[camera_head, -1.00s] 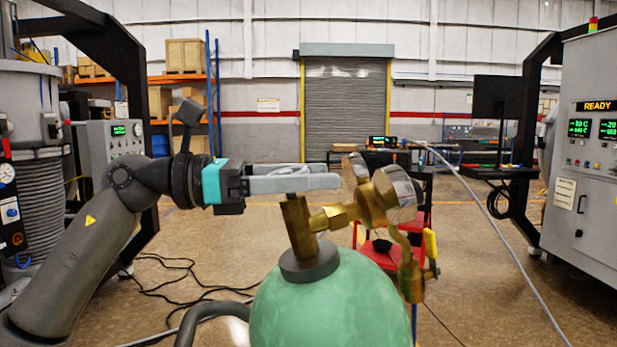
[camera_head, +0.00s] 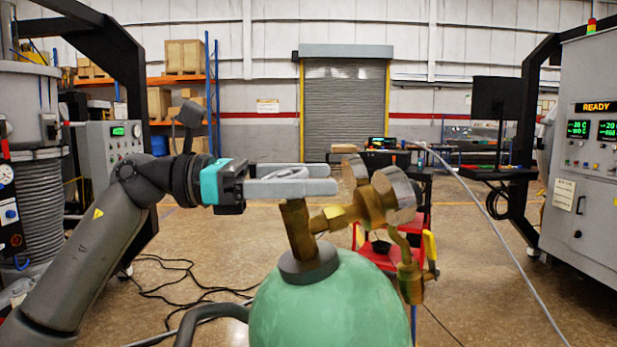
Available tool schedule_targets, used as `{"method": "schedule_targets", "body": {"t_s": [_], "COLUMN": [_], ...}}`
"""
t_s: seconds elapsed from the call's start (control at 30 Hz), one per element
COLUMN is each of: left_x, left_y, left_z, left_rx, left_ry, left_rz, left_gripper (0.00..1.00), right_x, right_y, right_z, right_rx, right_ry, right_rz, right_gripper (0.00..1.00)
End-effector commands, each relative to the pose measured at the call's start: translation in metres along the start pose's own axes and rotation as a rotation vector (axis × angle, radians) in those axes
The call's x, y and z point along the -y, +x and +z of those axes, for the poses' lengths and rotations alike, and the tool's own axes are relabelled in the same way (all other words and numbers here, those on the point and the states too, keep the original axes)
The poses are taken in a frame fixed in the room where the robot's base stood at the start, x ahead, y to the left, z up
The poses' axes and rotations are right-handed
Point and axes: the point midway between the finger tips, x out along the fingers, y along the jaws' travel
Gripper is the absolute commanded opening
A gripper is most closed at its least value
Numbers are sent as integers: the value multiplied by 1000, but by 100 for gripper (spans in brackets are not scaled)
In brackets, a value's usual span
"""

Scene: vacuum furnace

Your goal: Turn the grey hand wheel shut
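A green cylinder (camera_head: 328,305) stands at the bottom centre with a brass valve (camera_head: 298,232) on its neck. The grey hand wheel (camera_head: 287,173) is at the top of the valve and shows only in part, between my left gripper's fingers. My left gripper (camera_head: 334,180) reaches in level from the left, one finger on the near side of the wheel and one on the far side. Its fingers are apart and look open around the wheel; the near finger hides part of it, so contact is hard to see. My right gripper is not in view.
A brass regulator (camera_head: 372,205) with round gauges juts right from the valve, close to my fingertips. A yellow-handled valve (camera_head: 430,245) hangs below it. A red cart (camera_head: 384,258) stands behind. A grey control cabinet (camera_head: 585,180) is at right. Cables lie on the floor at left.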

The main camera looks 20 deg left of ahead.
Motion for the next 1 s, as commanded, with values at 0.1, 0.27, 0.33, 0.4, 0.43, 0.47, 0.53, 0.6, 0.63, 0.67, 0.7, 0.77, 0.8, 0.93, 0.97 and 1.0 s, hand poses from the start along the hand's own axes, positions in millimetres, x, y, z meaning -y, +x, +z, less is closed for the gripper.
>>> {"method": "schedule_targets", "body": {"t_s": [0.1,0.27,0.33,0.4,0.43,0.47,0.53,0.6,0.63,0.67,0.7,0.77,0.8,0.93,0.97,1.0], "left_x": [0,0,-1,-1,-1,-1,-2,-1,-2,-2,-1,-1,-1,-1,0,-1], "left_y": [0,-1,-5,-13,-17,-22,-37,-54,-62,-70,-79,-94,-103,-128,-132,-137], "left_z": [0,0,0,-1,-1,-1,-2,-2,-2,-2,-2,-2,-1,-1,0,-1], "left_rx": [1,1,0,-1,-1,0,-1,-1,-1,-1,-1,-1,0,0,1,0], "left_ry": [0,-1,-1,-1,-1,-1,-3,-1,-3,-4,-2,-3,-3,-2,-1,-2], "left_rz": [1,2,3,4,5,6,7,7,8,7,7,7,6,5,4,3], "left_gripper": [100,100,100,100,100,100,100,100,100,100,100,100,100,100,100,100], "right_x": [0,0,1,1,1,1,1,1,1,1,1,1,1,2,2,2], "right_y": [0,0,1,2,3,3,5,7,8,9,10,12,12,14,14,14], "right_z": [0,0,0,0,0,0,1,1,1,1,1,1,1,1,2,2], "right_rx": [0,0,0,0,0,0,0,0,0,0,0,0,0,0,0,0], "right_ry": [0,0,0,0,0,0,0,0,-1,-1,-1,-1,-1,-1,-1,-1], "right_rz": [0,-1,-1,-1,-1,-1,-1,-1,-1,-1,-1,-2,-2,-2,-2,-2], "right_gripper": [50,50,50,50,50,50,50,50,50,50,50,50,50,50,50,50]}}
